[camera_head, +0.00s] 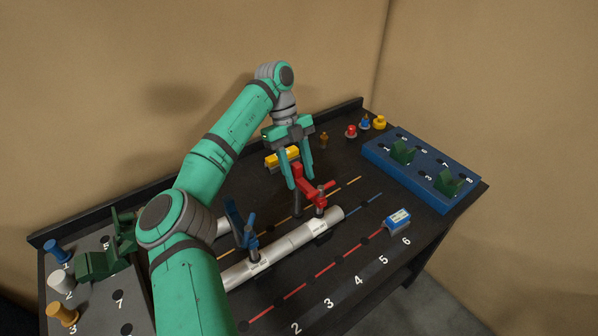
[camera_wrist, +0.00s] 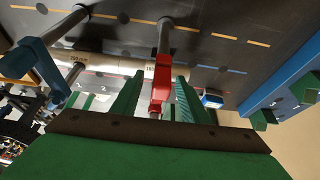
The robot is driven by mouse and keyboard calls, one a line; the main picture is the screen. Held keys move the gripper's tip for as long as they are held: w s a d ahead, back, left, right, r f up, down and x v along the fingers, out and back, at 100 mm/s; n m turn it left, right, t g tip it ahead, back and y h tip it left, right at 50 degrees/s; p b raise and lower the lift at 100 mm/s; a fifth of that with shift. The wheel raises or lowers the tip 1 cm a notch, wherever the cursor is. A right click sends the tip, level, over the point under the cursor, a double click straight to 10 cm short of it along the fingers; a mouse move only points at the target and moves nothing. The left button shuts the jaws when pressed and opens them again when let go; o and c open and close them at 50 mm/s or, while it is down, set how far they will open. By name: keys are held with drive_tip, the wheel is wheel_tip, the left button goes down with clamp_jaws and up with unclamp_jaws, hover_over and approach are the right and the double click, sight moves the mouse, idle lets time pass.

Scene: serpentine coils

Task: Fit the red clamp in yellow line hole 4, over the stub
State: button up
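The red clamp (camera_head: 308,190) stands upright on a dark post by the yellow line (camera_head: 346,184), with its arm reaching over the right part of the white pipe (camera_head: 330,217). Its screw end is above or on the pipe; contact is unclear. My gripper (camera_head: 300,184) points down around the clamp. In the wrist view the red clamp (camera_wrist: 162,75) lies between my green fingers (camera_wrist: 158,78), with gaps visible on both sides. The post's foot appears to be at a hole in the yellow line; the hole number and seating depth cannot be read.
A blue clamp (camera_head: 237,222) stands over the pipe to the left. A blue-and-white block (camera_head: 398,220) lies at the red line's right end. A yellow block (camera_head: 282,159) lies behind. A blue rack (camera_head: 421,177) with green holders is at right. My arm hides part of the left side.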

drive_tip(key=shift+d, duration=0.1)
drive_tip(key=shift+r, duration=0.1)
drive_tip(key=v, duration=1)
drive_tip(key=shift+r, duration=0.3)
